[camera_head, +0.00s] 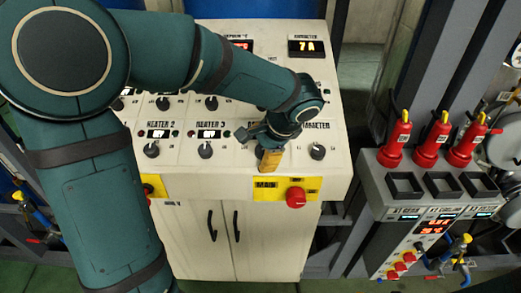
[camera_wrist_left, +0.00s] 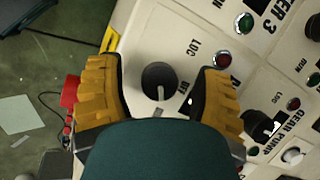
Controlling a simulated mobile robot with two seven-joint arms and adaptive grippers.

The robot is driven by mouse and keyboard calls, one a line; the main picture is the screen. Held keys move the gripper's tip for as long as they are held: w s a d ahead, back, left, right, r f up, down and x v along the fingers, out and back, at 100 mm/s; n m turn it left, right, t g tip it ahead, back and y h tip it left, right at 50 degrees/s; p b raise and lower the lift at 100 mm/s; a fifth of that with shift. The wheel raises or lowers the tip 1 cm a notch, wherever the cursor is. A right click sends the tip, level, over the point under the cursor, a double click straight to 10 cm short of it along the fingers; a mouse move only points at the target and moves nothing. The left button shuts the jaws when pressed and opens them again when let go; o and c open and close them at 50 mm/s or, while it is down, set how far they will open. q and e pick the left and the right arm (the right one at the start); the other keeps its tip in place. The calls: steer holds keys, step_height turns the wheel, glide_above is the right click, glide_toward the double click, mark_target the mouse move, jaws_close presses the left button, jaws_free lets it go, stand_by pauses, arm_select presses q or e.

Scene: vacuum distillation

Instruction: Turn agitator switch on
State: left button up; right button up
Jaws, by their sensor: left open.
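My left gripper (camera_head: 269,158) is over the lower part of the white control panel (camera_head: 228,180) in the head view, pointing down at it. It is open, with yellow ribbed fingers. In the left wrist view, a round dark rotary switch (camera_wrist_left: 159,80) with a pale pointer line lies between the fingers (camera_wrist_left: 160,98), with a gap on each side. "LOC" and "OFF" markings are beside it. Its own name label does not show; the gripper and arm cover that area in the head view. My right gripper is not in view.
A red emergency knob (camera_head: 296,197) on a yellow plate is just right of and below the gripper. Another dark knob (camera_head: 317,151) is to its right. Heater 2 (camera_head: 151,149) and Heater 3 (camera_head: 205,151) knobs are left. A grey unit with red bottles (camera_head: 428,145) stands right.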

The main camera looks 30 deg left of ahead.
arm_select(q)
steer(key=v, duration=1.1)
steer(key=shift+d+r, duration=0.15)
steer(key=shift+r, duration=0.25)
